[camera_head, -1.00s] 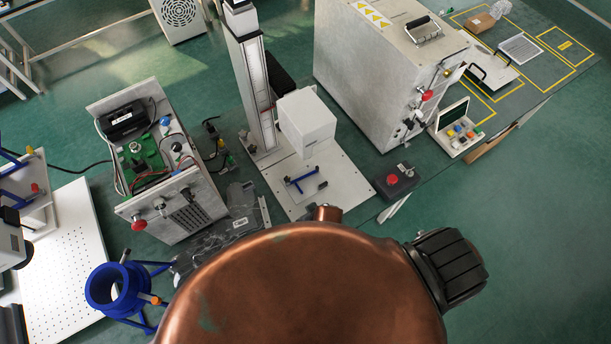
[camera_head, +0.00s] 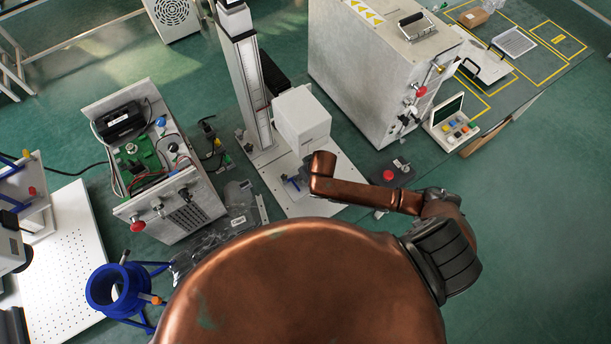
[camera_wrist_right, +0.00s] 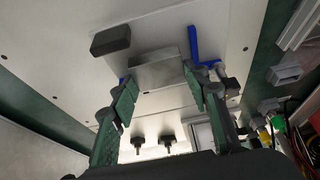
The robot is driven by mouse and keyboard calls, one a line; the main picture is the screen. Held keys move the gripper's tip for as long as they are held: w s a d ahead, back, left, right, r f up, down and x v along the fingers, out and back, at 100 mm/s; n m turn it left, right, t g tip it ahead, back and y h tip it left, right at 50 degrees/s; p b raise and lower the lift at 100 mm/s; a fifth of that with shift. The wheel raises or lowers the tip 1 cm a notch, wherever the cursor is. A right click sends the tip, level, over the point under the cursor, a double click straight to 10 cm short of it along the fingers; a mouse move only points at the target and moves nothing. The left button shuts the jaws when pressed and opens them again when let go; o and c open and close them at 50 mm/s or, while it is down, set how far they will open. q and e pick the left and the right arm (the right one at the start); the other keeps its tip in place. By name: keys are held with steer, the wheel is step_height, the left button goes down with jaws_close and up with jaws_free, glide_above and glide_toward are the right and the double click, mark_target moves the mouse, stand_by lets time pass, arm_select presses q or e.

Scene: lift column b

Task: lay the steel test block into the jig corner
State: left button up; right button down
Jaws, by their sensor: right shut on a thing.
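My right gripper (camera_wrist_right: 165,82) is shut on the steel test block (camera_wrist_right: 158,68), a plain grey block between its two fingers. The blue jig corner (camera_wrist_right: 203,46) lies on the white base plate just beyond the block, toward the upper right in the right wrist view. I cannot tell whether the block touches the plate or the jig. My left gripper is not in view.
A small dark block (camera_wrist_right: 110,40) lies on the plate near the jig. The lift column (camera_head: 247,85) and a white box (camera_head: 302,117) stand behind. A red-button box (camera_head: 391,174) sits beside my right arm. An open electronics unit (camera_head: 155,160) stands to the left.

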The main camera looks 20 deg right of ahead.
steer(key=shift+s+a+f, duration=0.1)
steer(key=shift+s+f, duration=0.15)
steer(key=shift+f, duration=0.25)
steer(key=shift+s+f, duration=0.1)
steer(key=shift+s, duration=0.15)
steer(key=c, duration=1.5)
jaws_free()
steer(key=shift+f, duration=0.15)
steer(key=o, duration=0.4)
steer(key=shift+w, duration=0.1)
steer(key=shift+r, duration=0.25)
steer(key=shift+r, duration=0.35)
steer(key=v, duration=1.1)
steer(key=shift+p, duration=0.45)
